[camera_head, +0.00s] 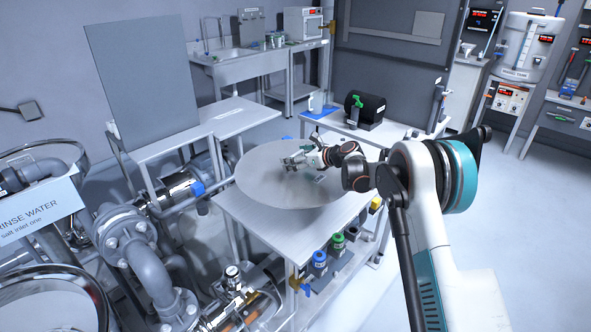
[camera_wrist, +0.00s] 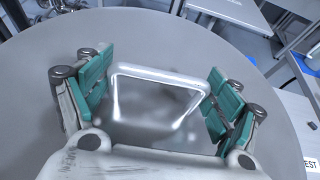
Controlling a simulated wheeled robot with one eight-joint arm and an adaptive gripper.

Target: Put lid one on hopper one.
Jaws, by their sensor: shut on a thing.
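A large round grey lid (camera_head: 262,188) is at the white table, its left side reaching past the table edge; I cannot tell whether it rests on the top or is just above it. My gripper (camera_head: 292,162) is over the middle of the lid. In the wrist view my gripper (camera_wrist: 160,92) has its green-padded fingers at both ends of the lid's bright metal handle (camera_wrist: 160,71), shut on it. A round metal rim (camera_head: 50,270) shows at the lower left, near a sign reading "salt inlet one"; its label as hopper one is not readable.
The rinse water sign (camera_head: 38,212), grey pipes (camera_head: 150,265) and another round rim (camera_head: 45,146) fill the left. A tall grey panel (camera_head: 145,75) stands on a bench behind. Colored bottles (camera_head: 320,258) sit below the table front. Open floor (camera_head: 450,225) lies at right.

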